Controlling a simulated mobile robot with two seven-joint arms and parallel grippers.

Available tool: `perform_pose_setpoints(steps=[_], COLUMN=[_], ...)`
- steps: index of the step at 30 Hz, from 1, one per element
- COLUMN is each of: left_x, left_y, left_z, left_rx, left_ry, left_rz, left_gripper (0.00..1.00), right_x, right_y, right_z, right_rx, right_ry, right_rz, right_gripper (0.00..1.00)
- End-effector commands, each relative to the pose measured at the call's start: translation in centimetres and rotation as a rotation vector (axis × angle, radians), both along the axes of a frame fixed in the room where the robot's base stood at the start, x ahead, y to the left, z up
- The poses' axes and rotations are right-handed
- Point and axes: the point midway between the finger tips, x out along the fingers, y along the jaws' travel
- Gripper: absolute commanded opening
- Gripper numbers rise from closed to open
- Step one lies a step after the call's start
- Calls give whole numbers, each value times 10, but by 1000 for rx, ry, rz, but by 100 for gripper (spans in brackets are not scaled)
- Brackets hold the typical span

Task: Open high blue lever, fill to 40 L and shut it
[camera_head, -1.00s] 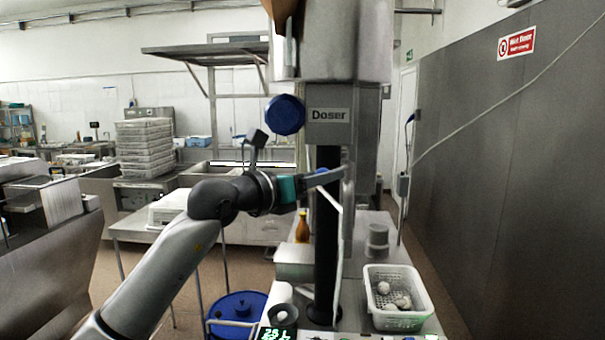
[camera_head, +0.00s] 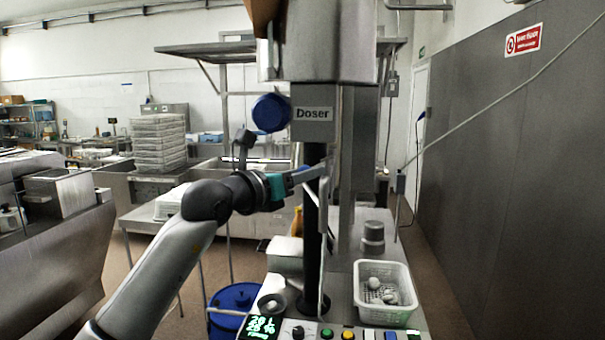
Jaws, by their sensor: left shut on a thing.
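The doser (camera_head: 312,113) is a tall grey machine with a dark column and a round blue disc (camera_head: 271,113) beside its label. My left gripper (camera_head: 318,174) reaches in from the left at mid height, in front of the column. It is shut on a small blue lever (camera_head: 300,170), mostly hidden by the fingers; its exact angle is unclear. A green digital display (camera_head: 264,327) stands at the bottom edge; its digits are blurred, possibly in the high twenties. My right gripper is not in view.
A control panel (camera_head: 340,333) with coloured buttons lies at the bottom. A white perforated basket (camera_head: 385,293) with pale round items stands on the bench at right. A blue drum (camera_head: 235,300) stands below my arm. A grey wall closes the right side.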

Motion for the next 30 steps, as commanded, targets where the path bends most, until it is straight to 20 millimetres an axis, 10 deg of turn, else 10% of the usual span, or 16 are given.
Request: perform_pose_setpoints(steps=[2,3,11,30], left_x=[0,0,0,-34], left_y=[-1,-1,0,24], left_z=[1,1,1,-2], left_rx=[-2,-2,-2,0], left_ry=[-2,-2,-1,-3], left_rz=[-3,-3,-1,3], left_gripper=[0,40,68,68], right_x=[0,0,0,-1], right_y=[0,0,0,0], right_z=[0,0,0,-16], right_rx=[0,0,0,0], right_ry=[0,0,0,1], right_rz=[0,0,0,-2], right_gripper=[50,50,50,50])
